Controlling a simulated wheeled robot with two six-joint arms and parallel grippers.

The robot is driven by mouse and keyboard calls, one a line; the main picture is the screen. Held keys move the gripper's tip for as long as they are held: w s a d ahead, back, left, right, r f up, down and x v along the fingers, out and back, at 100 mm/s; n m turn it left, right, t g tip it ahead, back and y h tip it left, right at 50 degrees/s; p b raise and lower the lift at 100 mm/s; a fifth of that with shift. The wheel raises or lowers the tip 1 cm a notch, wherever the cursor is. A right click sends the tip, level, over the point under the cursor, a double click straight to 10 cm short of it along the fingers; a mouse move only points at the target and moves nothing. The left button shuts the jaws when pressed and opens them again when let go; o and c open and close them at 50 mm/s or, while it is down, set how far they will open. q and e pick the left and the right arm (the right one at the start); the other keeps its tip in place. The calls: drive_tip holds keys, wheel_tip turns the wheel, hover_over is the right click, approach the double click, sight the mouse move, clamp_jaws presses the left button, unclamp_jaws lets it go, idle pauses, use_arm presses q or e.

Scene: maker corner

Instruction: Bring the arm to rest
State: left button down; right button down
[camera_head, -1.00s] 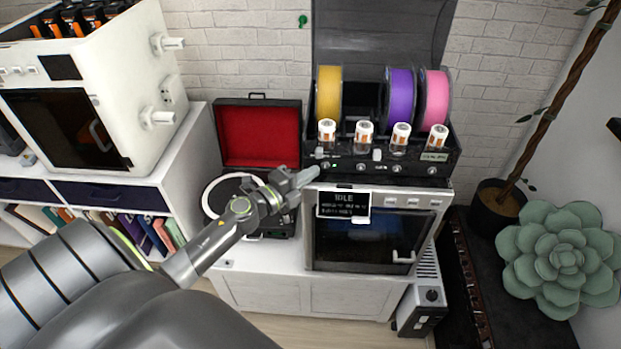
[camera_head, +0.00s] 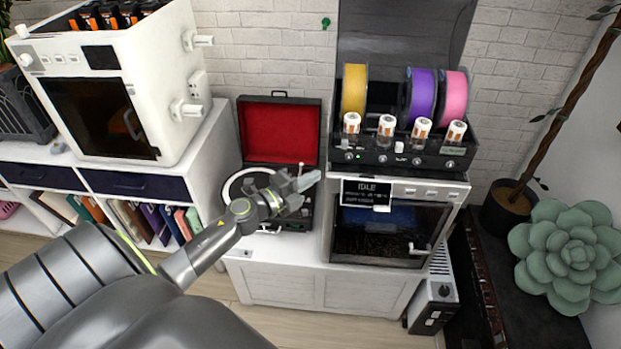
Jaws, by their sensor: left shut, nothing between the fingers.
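My left arm comes in from the lower left in the head view. My left gripper (camera_head: 308,179) is shut and empty. It appears in front of the open turntable case (camera_head: 280,133) with its red lining, just left of the printer's small IDLE screen (camera_head: 362,191). I cannot tell whether it touches anything. The gripper and wrist hide part of the turntable. My right gripper is not in view.
The printer (camera_head: 395,232) stands on a white cabinet (camera_head: 290,288), with yellow, purple and pink spools (camera_head: 453,97) above it. A white printer (camera_head: 150,80) stands on a shelf at left. A succulent (camera_head: 570,250) is at right.

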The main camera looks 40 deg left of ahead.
use_arm(q)
drive_tip(key=s+a+f+n+g+y, duration=0.2)
drive_tip(key=s+f+n, duration=0.25)
drive_tip(key=f, duration=0.55)
drive_tip(key=s+a+f+n+g+y, duration=0.25)
drive_tip(key=s+f+n, duration=0.2)
drive_tip(key=f, duration=0.55)
drive_tip(key=s+a+f+n+g+y, duration=0.15)
drive_tip(key=s+f+n, duration=0.3)
drive_tip(key=f, duration=0.55)
drive_tip(key=s+d+f+n+g, duration=0.2)
drive_tip(key=s+f, duration=0.4)
drive_tip(key=s, duration=0.4)
drive_tip(key=s+d+f+n+g, duration=0.3)
drive_tip(key=s+d+f, duration=0.3)
drive_tip(key=s, duration=0.5)
drive_tip(key=s+d+f+n+g, duration=0.3)
drive_tip(key=s+f, duration=0.4)
drive_tip(key=s, duration=0.4)
drive_tip(key=shift+s+d+g, duration=0.2)
drive_tip(key=shift+d+g, duration=0.25)
drive_tip(key=shift+g, duration=0.65)
